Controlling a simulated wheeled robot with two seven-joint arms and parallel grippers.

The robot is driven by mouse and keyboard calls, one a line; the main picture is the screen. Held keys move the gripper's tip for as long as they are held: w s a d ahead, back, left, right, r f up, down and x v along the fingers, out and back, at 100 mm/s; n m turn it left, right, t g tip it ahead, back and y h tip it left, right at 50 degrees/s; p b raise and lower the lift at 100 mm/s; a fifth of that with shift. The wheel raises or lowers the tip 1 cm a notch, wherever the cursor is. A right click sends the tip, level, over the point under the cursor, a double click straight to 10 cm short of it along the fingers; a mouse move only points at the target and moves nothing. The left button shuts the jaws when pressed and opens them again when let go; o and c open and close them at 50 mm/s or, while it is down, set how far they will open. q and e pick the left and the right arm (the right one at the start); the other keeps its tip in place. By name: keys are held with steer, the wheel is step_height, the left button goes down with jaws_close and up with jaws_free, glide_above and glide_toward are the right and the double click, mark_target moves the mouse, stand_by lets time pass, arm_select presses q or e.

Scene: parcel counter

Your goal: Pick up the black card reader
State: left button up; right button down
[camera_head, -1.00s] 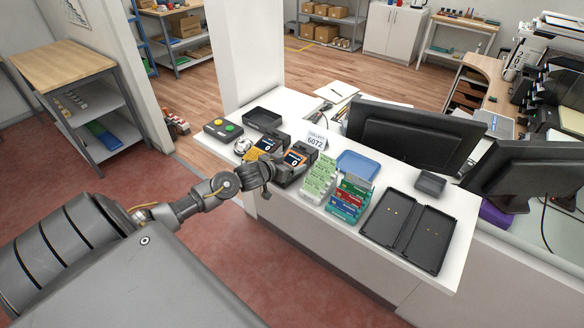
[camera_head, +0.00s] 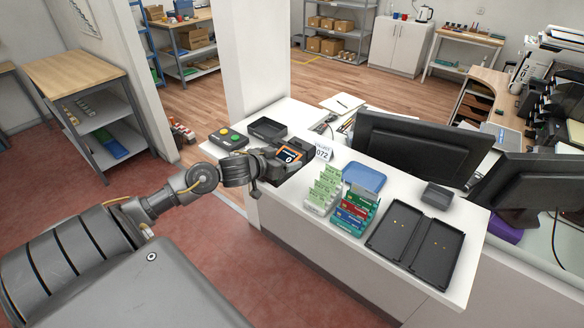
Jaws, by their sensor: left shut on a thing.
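The black card reader (camera_head: 290,154), with an orange-edged screen showing a 0, is held by my left gripper (camera_head: 268,166). My left gripper is shut on its left side, and the reader appears raised above the counter, covering part of the number sign. The gripper hides much of the reader's body and the counter just behind it. My right gripper is not in view.
The white counter (camera_head: 400,275) holds a button box (camera_head: 229,139), a black tray (camera_head: 268,128), the number sign (camera_head: 323,152), card racks (camera_head: 325,189), a blue tray (camera_head: 364,176) and an open black case (camera_head: 415,239). Monitors (camera_head: 415,147) stand behind.

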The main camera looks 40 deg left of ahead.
arm_select(q)
steer(key=a+r+v, duration=0.1)
steer(key=v, duration=0.9)
steer(key=shift+a+b, duration=0.35)
steer(key=shift+b, duration=0.05)
